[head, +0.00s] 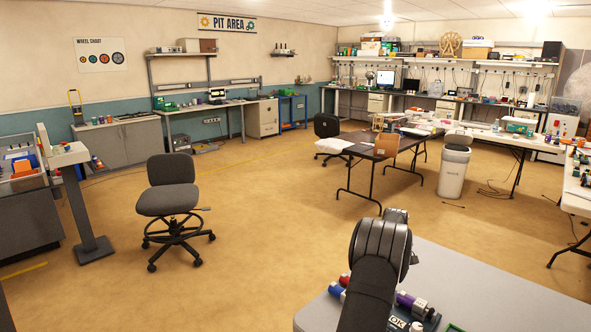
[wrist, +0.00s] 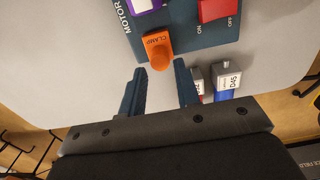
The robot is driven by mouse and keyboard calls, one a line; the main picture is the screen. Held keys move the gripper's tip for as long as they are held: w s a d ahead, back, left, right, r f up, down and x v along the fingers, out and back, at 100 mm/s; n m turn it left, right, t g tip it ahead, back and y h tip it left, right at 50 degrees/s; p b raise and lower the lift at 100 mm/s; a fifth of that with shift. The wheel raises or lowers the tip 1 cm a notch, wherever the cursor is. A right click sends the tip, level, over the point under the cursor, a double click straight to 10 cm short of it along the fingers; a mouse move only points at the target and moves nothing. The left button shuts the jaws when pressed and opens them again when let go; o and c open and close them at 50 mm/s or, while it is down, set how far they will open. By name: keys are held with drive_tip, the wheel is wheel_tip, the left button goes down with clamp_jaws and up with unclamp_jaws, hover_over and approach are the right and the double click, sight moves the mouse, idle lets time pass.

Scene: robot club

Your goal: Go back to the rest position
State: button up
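My gripper (wrist: 160,70) is open in the wrist view, its two dark blue fingers apart with nothing held between them. An orange part marked CLAMP (wrist: 158,45) shows just beyond the fingertips, with a gap on both sides. It sits on a dark blue panel (wrist: 185,49) marked MOTOR. In the head view my black arm reaches over the grey table, and my gripper is hidden there.
The panel carries a red ON/OFF switch (wrist: 218,8) and a purple part (wrist: 145,4). Two grey-topped pieces, one with blue (wrist: 228,80), stand right of the fingers. The grey table (head: 500,295) is bare to the right. An office chair (head: 170,185) stands on open floor.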

wheel_tip(320, 180, down, 3)
drive_tip(key=shift+f, duration=0.15)
drive_tip(key=shift+s+d, duration=0.2)
